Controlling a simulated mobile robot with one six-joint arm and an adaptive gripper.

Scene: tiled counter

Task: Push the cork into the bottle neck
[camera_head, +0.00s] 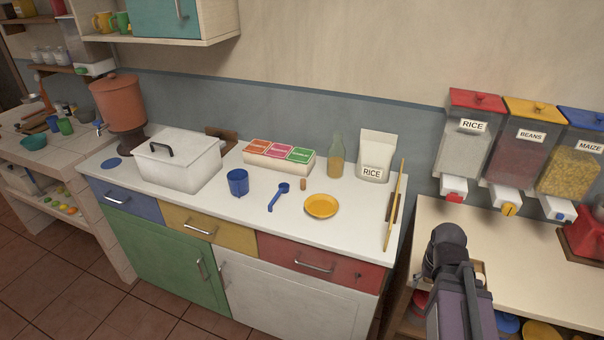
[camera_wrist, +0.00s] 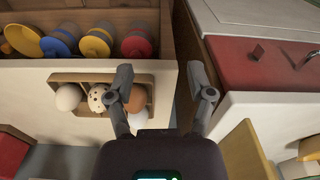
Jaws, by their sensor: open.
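A clear glass bottle (camera_head: 336,157) with yellowish contents stands upright at the back of the white counter, left of the rice bag. A small brown cork (camera_head: 303,184) stands on the counter in front of the bottle, just right of the blue scoop. The cork is apart from the bottle. My gripper (camera_wrist: 165,88) is open and empty in the wrist view, its two fingers spread. It is well away to the right of the cork and bottle. Neither shows in the wrist view. My arm is at the lower right of the head view, where the fingers are hidden.
Near the cork are a blue scoop (camera_head: 278,197), a yellow plate (camera_head: 321,206) and a blue cup (camera_head: 238,182). A rice bag (camera_head: 375,157) stands beside the bottle. Dispensers (camera_head: 476,140) hang at right. A wooden egg tray (camera_wrist: 70,78) lies below my gripper.

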